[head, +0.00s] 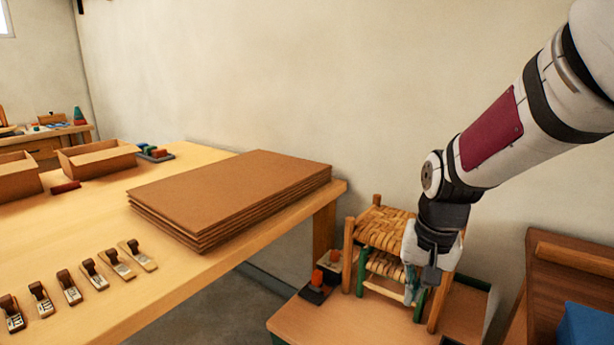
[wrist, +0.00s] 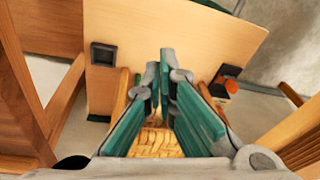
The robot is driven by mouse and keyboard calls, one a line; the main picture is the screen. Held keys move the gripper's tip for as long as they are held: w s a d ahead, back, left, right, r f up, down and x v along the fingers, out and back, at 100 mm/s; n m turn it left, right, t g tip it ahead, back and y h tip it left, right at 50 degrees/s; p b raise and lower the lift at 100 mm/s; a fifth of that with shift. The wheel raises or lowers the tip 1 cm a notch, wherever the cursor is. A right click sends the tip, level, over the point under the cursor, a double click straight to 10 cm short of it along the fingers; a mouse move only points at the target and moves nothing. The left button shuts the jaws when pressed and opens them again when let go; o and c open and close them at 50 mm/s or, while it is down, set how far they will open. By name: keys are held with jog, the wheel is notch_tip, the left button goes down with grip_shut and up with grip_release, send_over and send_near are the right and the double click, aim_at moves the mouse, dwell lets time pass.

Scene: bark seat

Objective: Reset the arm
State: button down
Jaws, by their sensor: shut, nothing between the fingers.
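My arm reaches down from the upper right in the head view. My gripper (head: 412,292) points down at its end, in front of a small stool with a woven bark seat (head: 383,228). In the wrist view the two teal-padded fingers of my gripper (wrist: 160,72) come together at their tips, with nothing held. Part of the woven seat (wrist: 155,143) shows below and between the fingers. Whether the gripper touches the stool cannot be told; it hides part of the stool's right side.
The stool stands on a low wooden table (head: 345,325), with an orange-topped item on a dark base (head: 316,288) to its left. A large workbench (head: 90,215) holds stacked brown boards (head: 230,195), several small planes and open boxes (head: 98,160). A blue object (head: 590,325) lies at right.

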jog(key=s+r+n, duration=0.2)
jog(key=s+r, duration=0.2)
jog(key=s, duration=1)
jog(key=s+r+n, duration=0.2)
jog(key=s+r, duration=0.1)
jog(key=s, duration=1.1)
notch_tip(320, 180, up, 18)
jog(key=t+p, duration=0.2)
jog(key=p, duration=1.4)
jog(key=shift+s+r+p, duration=0.15)
jog(key=shift+s+p, duration=0.1)
jog(key=shift+p, duration=0.05)
jog(key=shift+a, duration=0.1)
jog(key=shift+a, duration=0.15)
jog(key=shift+w, duration=0.15)
